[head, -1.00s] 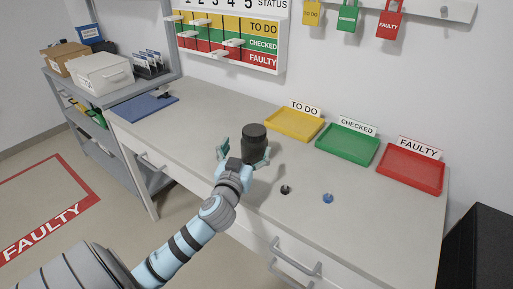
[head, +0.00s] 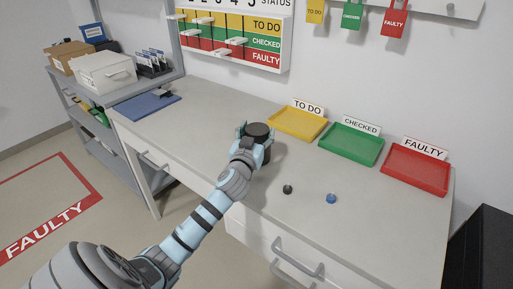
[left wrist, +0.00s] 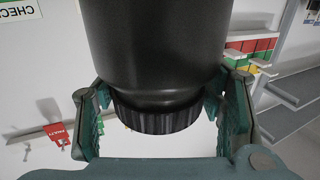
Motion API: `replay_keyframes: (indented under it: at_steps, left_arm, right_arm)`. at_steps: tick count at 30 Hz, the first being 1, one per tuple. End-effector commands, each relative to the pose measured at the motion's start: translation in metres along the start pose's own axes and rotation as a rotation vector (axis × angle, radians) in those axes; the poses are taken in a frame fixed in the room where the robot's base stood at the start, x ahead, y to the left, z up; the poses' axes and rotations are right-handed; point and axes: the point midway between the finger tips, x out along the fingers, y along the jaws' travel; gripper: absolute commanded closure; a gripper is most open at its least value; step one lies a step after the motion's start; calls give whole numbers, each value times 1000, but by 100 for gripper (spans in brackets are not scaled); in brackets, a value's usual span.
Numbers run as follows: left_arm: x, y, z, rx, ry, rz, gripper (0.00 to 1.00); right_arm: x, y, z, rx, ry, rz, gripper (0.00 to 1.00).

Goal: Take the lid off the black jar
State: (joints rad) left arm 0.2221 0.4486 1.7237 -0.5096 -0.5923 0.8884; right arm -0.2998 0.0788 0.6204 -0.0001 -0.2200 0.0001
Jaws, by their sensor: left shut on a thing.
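The black jar (left wrist: 155,45) stands upright on the grey worktop, and the left wrist view shows it upside down. Its dark lid (head: 258,129) has a ribbed rim, which also shows in the left wrist view (left wrist: 157,119). The lid is on the jar. My left gripper (head: 256,135) is shut on the lid, with a teal finger on each side of it in the left wrist view (left wrist: 158,100). My right gripper is not in view.
Yellow (head: 297,124), green (head: 350,145) and red (head: 416,170) trays stand to the right along the wall. A black knob-like piece (head: 287,189) and a blue one (head: 331,198) lie near the front edge. A blue clipboard (head: 150,106) lies at the left. The worktop between is clear.

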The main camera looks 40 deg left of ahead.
Motion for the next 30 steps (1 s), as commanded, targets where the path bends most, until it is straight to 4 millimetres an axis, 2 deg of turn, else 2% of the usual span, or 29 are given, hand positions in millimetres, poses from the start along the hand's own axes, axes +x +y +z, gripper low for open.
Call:
replay_keyframes:
  at_steps: [1, 5, 13, 17, 20, 27, 30]
  left_arm:
    - [0, 0, 0, -1, -1, 0, 66]
    - [0, 0, 0, -1, -1, 0, 87]
    - [0, 0, -3, -1, 0, 0, 87]
    - [0, 0, -17, -2, 2, 1, 87]
    - [0, 0, -41, -1, 4, 1, 87]
    - [0, 0, -133, -2, 7, 0, 87]
    - [0, 0, -165, -1, 6, -1, 87]
  right_arm:
    - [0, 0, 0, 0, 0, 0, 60]
    - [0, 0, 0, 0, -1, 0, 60]
    - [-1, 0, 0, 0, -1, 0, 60]
    - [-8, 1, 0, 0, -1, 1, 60]
    - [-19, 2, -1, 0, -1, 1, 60]
    - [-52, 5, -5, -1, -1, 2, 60]
    - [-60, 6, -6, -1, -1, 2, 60]
